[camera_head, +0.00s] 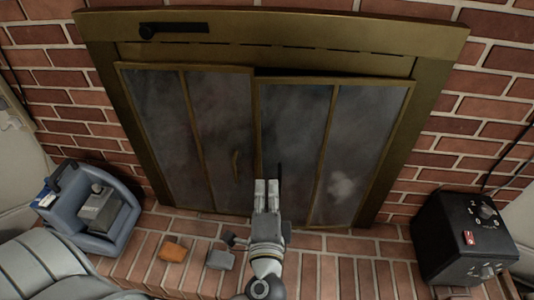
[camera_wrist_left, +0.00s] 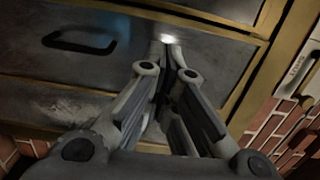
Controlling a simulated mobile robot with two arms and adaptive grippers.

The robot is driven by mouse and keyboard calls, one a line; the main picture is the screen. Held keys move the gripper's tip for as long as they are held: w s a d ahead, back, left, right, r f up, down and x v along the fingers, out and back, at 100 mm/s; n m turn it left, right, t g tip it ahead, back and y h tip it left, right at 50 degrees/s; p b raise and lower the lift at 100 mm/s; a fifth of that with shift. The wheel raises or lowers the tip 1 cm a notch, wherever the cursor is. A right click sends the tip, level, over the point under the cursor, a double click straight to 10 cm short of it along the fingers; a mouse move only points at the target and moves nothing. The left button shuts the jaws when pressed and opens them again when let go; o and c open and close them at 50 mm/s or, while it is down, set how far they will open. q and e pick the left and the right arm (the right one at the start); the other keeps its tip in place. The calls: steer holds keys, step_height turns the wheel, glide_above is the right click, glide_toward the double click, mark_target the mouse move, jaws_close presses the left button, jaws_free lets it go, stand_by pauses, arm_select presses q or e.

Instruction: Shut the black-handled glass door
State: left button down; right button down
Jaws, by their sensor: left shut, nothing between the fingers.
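The black-handled glass door (camera_head: 343,165) is the right one of the brass-framed fireplace doors. A dark gap shows along its top edge, so it looks slightly ajar. Its black handle (camera_head: 280,173) is near its left edge; in the left wrist view the handle (camera_wrist_left: 80,43) lies left of my fingers. My left gripper (camera_head: 266,184) is shut and empty, just left of and below the handle. In the left wrist view its fingertips (camera_wrist_left: 166,48) are against or very close to the glass; I cannot tell whether they touch.
The left glass door (camera_head: 222,125) has a brass handle (camera_head: 236,166). On the brick hearth are an orange block (camera_head: 173,252) and a grey block (camera_head: 220,260). A blue caddy (camera_head: 92,215) stands left, a black control box (camera_head: 463,240) right. A brass frame (camera_head: 435,85) surrounds the doors.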

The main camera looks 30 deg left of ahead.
mark_target(267, 146)
arm_select(q)
steer(key=x, duration=1.1)
steer(key=shift+w+a, duration=0.1)
steer(key=shift+w+a+f, duration=0.1)
steer(key=shift+w+a, duration=0.1)
steer(key=shift+w, duration=0.2)
arm_select(e)
steer(key=shift+w+a+f, duration=0.1)
steer(key=shift+f, duration=0.05)
